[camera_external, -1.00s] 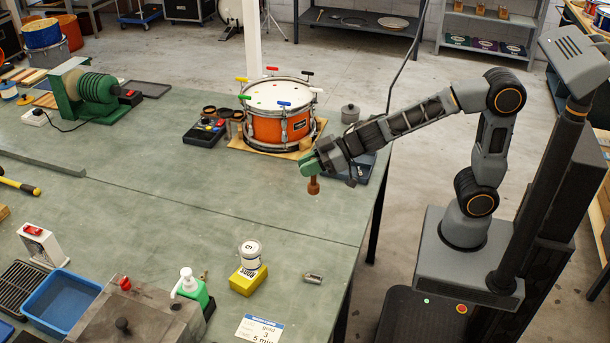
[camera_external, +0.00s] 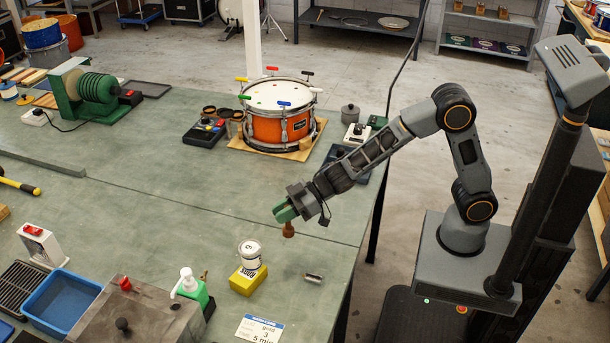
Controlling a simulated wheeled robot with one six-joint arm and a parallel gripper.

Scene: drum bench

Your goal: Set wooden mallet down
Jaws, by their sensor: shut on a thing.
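The wooden mallet (camera_external: 288,230) is brown, and its lower end shows just below my gripper (camera_external: 284,212). My gripper has green fingers and is shut on the mallet; the fingers hide its upper part. It is low over the green bench top (camera_external: 190,215), near the middle of the front right area. I cannot tell whether the mallet's lower end touches the bench.
An orange snare drum (camera_external: 279,126) stands on a wooden board behind. A yellow block (camera_external: 248,279) with a white tin (camera_external: 250,254) and a small metal cylinder (camera_external: 313,278) stand in front. A green pump bottle (camera_external: 193,290) is at front left. Bench left of my gripper is clear.

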